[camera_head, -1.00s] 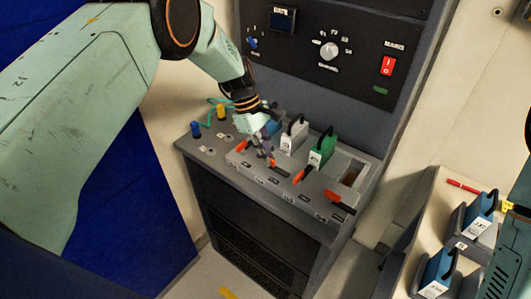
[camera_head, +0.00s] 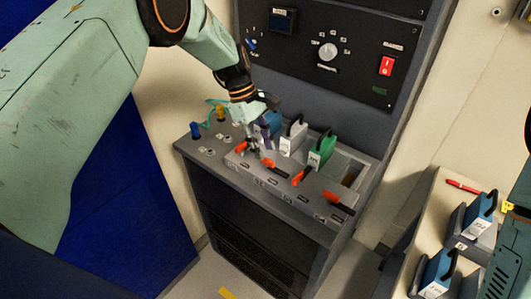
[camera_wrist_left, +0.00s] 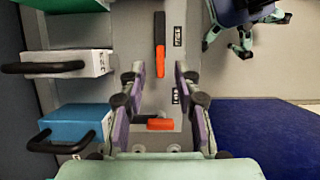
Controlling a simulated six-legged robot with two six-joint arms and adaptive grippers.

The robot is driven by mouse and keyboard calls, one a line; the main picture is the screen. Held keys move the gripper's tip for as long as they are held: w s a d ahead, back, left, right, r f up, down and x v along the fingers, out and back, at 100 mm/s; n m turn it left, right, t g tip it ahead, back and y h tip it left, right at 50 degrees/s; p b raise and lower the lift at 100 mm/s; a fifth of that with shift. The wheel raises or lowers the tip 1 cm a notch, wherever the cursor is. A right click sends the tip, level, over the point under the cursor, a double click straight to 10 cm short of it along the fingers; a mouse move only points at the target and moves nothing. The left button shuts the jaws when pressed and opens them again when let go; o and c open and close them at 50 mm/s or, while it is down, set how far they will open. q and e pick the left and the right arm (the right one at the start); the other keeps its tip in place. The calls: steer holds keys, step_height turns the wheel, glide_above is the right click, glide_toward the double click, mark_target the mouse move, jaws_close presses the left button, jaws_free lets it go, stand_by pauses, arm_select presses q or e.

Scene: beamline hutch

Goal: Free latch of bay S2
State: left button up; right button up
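The bay unit (camera_head: 210,165) has a row of modules with orange-handled latches in front. The white module (camera_head: 291,138) stands second from left, beside a blue one (camera_head: 272,121); both show in the wrist view, white (camera_wrist_left: 85,62) above blue (camera_wrist_left: 85,124). The second latch (camera_head: 274,167), apparently bay S2's, lies along the row; it also shows in the wrist view (camera_wrist_left: 160,50). The first latch (camera_wrist_left: 160,124) lies crosswise. My left gripper (camera_wrist_left: 159,82) is open and empty above these two latches, its fingers apart either side. My right gripper is outside the views.
A green module (camera_head: 322,150) and an open bay (camera_head: 350,172) stand to the right. The panel (camera_head: 340,50) with a knob and red switch rises behind. A side table (camera_head: 425,215) at right holds blue modules (camera_head: 480,213) and a red stick (camera_head: 463,186).

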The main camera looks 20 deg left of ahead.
arm_select(q)
steer(key=v, duration=0.8)
steer(key=shift+r, duration=0.35)
steer(key=shift+a, duration=0.15)
steer(key=shift+s, duration=0.1)
